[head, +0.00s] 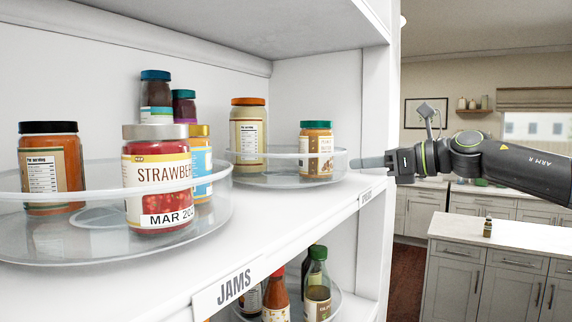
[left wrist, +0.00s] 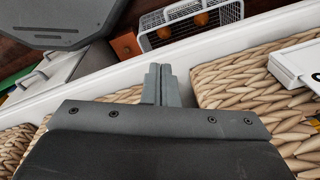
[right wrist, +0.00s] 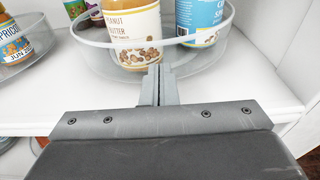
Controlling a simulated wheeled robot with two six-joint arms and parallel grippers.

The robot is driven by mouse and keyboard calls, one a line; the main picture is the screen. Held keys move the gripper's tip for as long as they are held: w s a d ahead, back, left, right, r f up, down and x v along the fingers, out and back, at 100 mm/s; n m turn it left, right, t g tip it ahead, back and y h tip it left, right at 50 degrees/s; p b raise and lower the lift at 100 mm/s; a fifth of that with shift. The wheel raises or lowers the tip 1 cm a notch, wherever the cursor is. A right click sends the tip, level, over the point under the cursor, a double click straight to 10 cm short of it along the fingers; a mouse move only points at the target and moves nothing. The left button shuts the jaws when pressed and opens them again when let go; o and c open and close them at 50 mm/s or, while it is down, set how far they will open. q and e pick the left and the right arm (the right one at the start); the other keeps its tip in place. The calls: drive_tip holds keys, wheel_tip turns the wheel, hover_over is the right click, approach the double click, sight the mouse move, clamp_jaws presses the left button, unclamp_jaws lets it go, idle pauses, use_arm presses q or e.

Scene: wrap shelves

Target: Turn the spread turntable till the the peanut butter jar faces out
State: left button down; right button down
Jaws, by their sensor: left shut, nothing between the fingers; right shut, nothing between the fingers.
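The spread turntable (head: 282,181) is a clear round tray with a raised rim, at the right end of the shelf in the head view. The peanut butter jar (head: 317,150), with a teal lid, stands on its right side. It is close in the right wrist view (right wrist: 131,32), its label towards that camera. An orange-lidded jar (head: 249,137) stands behind to its left. My right gripper (head: 358,163) is shut and empty, its tips at the turntable's rim (right wrist: 110,65); I cannot tell whether they touch. My left gripper (left wrist: 161,72) is shut and empty, over woven baskets.
The jam turntable (head: 226,218) fills the shelf's left, with a strawberry jar (head: 158,180) and other jars. A blue-labelled jar (right wrist: 203,20) stands right of the peanut butter jar in the right wrist view. A shelf upright (head: 375,110) borders the spread turntable. Bottles stand below.

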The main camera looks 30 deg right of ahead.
drive_tip(key=shift+s+f+b, duration=0.1)
drive_tip(key=shift+f+b, duration=0.1)
drive_tip(key=shift+b, duration=0.35)
drive_tip(key=b+v, duration=0.3)
drive_tip(key=b, duration=0.2)
drive_tip(key=shift+s+d+f, duration=0.1)
drive_tip(key=shift+d, duration=0.15)
